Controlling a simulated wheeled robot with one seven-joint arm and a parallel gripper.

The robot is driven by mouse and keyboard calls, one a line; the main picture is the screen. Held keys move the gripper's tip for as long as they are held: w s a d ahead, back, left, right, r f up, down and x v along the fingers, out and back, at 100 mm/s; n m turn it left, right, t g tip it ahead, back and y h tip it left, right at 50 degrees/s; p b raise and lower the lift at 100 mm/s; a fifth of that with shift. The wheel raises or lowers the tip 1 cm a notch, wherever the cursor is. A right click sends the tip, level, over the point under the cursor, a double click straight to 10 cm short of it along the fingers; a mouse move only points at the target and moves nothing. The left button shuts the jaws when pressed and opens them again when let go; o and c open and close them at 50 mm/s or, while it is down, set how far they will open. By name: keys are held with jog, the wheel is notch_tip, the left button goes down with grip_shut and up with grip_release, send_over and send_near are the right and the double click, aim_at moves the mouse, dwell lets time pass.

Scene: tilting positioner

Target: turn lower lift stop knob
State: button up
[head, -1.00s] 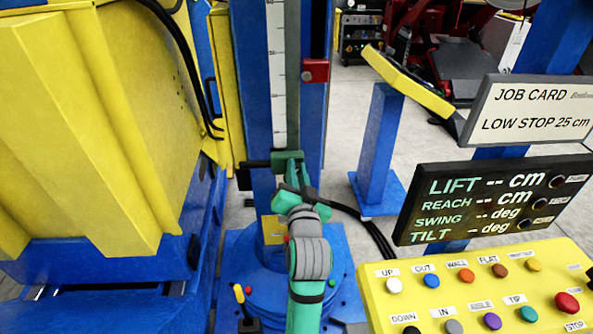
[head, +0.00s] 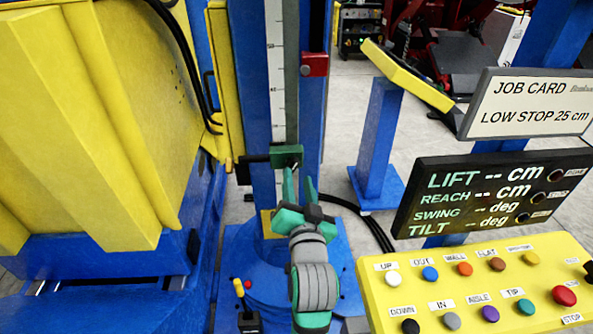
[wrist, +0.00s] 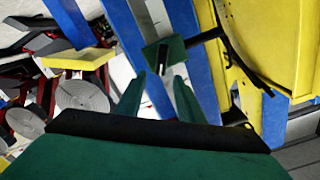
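The lower lift stop is a green block (head: 286,156) on the blue column beside the white scale. A dark bar reaches left from it. Its knob cannot be made out clearly in the head view. In the wrist view the green stop (wrist: 158,57) has a dark slot or knob on its face, just beyond my fingertips. My gripper (head: 300,178) is just below and in front of the block. The job card (head: 530,103) reads LOW STOP 25 cm.
A red stop (head: 315,64) sits higher on the column. The yellow machine body (head: 90,130) is close on the left. A display (head: 490,195) with dashes and a yellow button panel (head: 480,280) stand at the right. A blue post (head: 378,140) stands behind.

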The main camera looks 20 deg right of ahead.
jog(key=shift+v, duration=2.1)
jog(key=shift+f, duration=0.15)
jog(key=s+a+f+n+y, duration=0.1)
jog(key=s+a+f+n, duration=0.1)
jog(key=s+a+f, duration=0.3)
jog(key=s+a+f+n+g, duration=0.1)
jog(key=s+f, duration=0.2)
jog(key=f, duration=0.5)
jog(key=s+a+f+n+y, duration=0.1)
jog(key=s+a+f+n, duration=0.1)
jog(key=s+a+f, duration=0.3)
jog(key=s+a+f+n+y, duration=0.1)
jog(key=s+a+f, duration=0.3)
jog(key=s, duration=0.6)
jog(key=s+a+f+n+g+y, duration=0.1)
jog(key=s+a+f+n+y, duration=0.1)
jog(key=s, duration=0.9)
jog(key=shift+a+f+n, duration=0.7)
jog(key=shift+a+f, duration=0.3)
jog(key=shift+a, duration=0.1)
jog(key=shift+a, duration=0.15)
jog(key=shift+c, duration=0.4)
